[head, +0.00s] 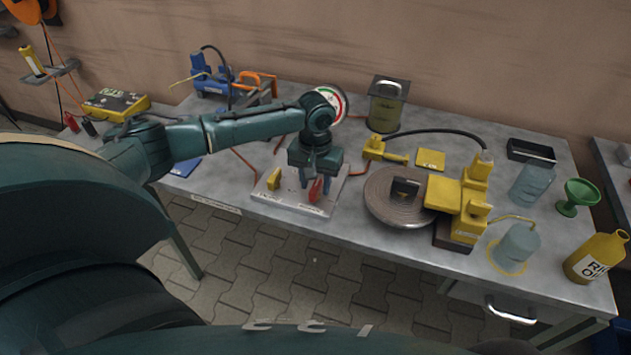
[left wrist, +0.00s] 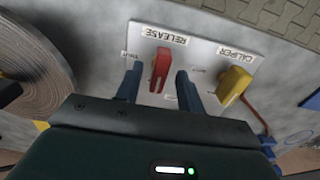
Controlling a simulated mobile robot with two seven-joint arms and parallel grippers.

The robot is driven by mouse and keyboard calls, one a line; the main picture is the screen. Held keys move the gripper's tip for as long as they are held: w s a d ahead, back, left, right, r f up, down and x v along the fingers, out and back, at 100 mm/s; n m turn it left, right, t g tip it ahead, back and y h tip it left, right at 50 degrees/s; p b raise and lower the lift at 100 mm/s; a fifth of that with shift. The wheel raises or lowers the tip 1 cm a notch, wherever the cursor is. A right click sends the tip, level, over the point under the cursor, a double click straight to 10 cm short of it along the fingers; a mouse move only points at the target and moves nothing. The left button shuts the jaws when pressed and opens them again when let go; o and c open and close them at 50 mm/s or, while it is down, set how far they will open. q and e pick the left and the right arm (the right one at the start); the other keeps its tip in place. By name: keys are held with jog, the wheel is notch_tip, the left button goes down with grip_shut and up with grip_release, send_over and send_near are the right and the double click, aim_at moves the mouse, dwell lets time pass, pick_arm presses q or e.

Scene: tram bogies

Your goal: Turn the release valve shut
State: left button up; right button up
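The release valve is a red lever (left wrist: 160,68) on a pale panel (left wrist: 205,50), beside a label reading RELEASE. In the head view the red lever (head: 316,189) shows just below my left gripper (head: 316,180). In the left wrist view the two blue fingers of my left gripper (left wrist: 157,82) stand apart, one on each side of the red lever, with a gap on both sides. The lever runs roughly along the fingers in that view. Smaller labels near it are too small to read surely. My right gripper is not in view.
A yellow CALIPER lever (left wrist: 234,85) sits beside the red one on the same panel. A round gauge (head: 342,100) stands behind my wrist. A brown disc (head: 385,208) with a yellow caliper (head: 445,192) lies to the right. A canister (head: 388,108) stands behind.

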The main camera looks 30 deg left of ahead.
pick_arm(q)
grip_shut()
dwell(0.5)
